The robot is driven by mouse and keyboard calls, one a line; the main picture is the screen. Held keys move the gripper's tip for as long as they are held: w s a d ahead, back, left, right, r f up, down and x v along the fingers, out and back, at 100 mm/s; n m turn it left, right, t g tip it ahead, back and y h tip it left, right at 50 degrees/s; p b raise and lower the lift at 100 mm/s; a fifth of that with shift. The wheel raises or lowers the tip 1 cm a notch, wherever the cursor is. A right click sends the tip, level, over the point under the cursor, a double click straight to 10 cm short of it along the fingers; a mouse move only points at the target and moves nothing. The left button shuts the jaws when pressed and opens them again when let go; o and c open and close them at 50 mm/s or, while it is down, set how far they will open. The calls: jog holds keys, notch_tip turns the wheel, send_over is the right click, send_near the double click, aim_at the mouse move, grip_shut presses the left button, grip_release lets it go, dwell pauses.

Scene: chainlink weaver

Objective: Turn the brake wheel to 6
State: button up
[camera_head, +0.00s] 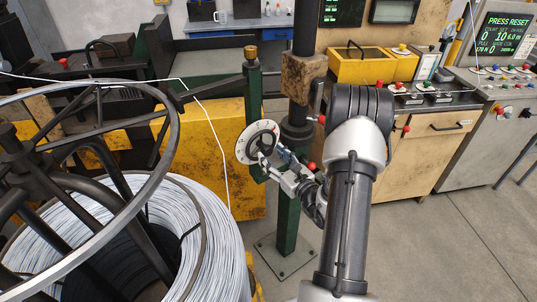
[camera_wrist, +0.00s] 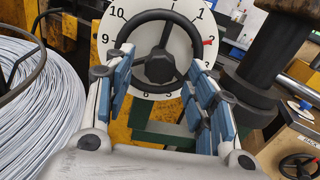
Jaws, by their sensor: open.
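The brake wheel (camera_wrist: 159,68) is a black ring with a hub and spokes in front of a white round dial (camera_wrist: 108,60). The dial shows 10 and 9 at upper left and 1 at upper right; its lower part is mostly hidden. A red mark (camera_wrist: 208,42) lies at the dial's right edge, just below 1. In the head view the dial (camera_head: 246,141) is on a green post, with the wheel partly hidden by my gripper (camera_head: 273,158). In the wrist view my gripper (camera_wrist: 158,76) is open, its blue-padded fingers on either side of the wheel's lower half. Contact cannot be told.
A large wire coil (camera_head: 205,245) under a metal ring (camera_head: 170,150) stands at left. A dark vertical column (camera_head: 305,85) rises right of the dial. A wooden cabinet (camera_head: 425,155) and a control console (camera_head: 495,110) stand at right. The floor at lower right is clear.

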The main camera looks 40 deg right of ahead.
aim_at(269, 153)
jog(key=shift+w+d, duration=0.15)
jog(key=shift+w, duration=1.45)
jog(key=c, duration=1.1)
